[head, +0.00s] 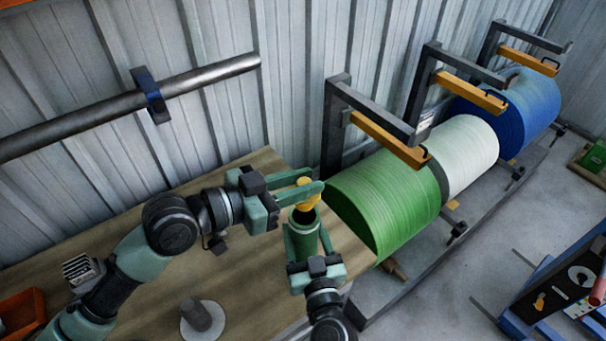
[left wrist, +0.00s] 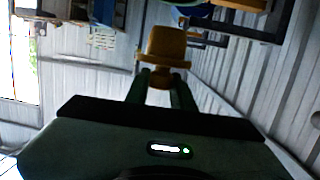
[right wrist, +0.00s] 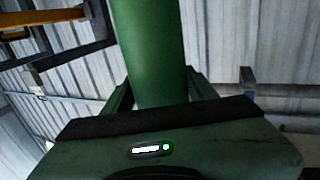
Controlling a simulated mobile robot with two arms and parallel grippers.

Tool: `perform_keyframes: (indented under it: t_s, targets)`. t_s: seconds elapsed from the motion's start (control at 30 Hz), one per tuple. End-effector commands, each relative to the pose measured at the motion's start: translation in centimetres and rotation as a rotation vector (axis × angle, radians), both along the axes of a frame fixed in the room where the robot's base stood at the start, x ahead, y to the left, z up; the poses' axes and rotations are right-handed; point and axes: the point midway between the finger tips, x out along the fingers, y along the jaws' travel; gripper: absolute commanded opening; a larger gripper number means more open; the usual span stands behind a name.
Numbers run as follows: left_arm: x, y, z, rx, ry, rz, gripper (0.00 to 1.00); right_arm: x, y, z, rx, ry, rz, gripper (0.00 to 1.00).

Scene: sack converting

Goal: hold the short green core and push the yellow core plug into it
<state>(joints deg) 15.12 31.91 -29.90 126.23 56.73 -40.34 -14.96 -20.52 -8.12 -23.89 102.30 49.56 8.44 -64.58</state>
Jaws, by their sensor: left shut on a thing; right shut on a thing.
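The yellow core plug (head: 308,196) is between the fingers of my left gripper (head: 305,190), which is shut on it. In the left wrist view the plug (left wrist: 164,48) shows a wider flange and a narrower end. The short green core (head: 303,232) stands roughly upright in my right gripper (head: 308,240), which is shut around it. Its dark open top faces up, just below the plug. The core (right wrist: 150,50) fills the middle of the right wrist view. Whether the plug touches the core's rim I cannot tell.
The wooden table (head: 262,285) lies under both arms. A grey cylinder on a round white base (head: 203,318) stands at the front, and an orange bin (head: 20,312) at the left. Large green (head: 390,205), white (head: 462,150) and blue (head: 530,105) rolls stand right of the table.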

Motion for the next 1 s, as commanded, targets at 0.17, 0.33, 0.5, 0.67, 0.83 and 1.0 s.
perform_keyframes:
  t_s: [0.17,0.33,0.5,0.67,0.83,1.0]
  targets:
    - [0.0,0.0,-1.1,0.000,0.001,0.000,0.00,0.0,-0.1,-0.1,-0.002,0.001,-0.001,0.00]
    - [0.0,0.0,-2.2,0.001,0.002,0.001,0.00,0.0,-0.1,-0.1,-0.003,0.000,-0.001,0.00]
    - [0.0,0.0,-3.2,0.001,0.002,0.000,0.00,0.0,-0.1,-0.1,-0.003,0.000,-0.001,0.00]
    - [0.0,0.0,-4.1,0.002,0.001,0.000,0.00,0.0,-0.1,-0.1,-0.003,0.000,-0.001,0.00]
    - [0.0,0.0,-5.0,0.002,0.001,0.000,0.00,0.0,-0.1,-0.1,-0.003,0.000,-0.001,0.00]
    - [0.0,0.0,-5.5,0.000,0.000,0.000,0.00,0.0,-0.1,-0.1,-0.003,0.000,-0.001,0.00]
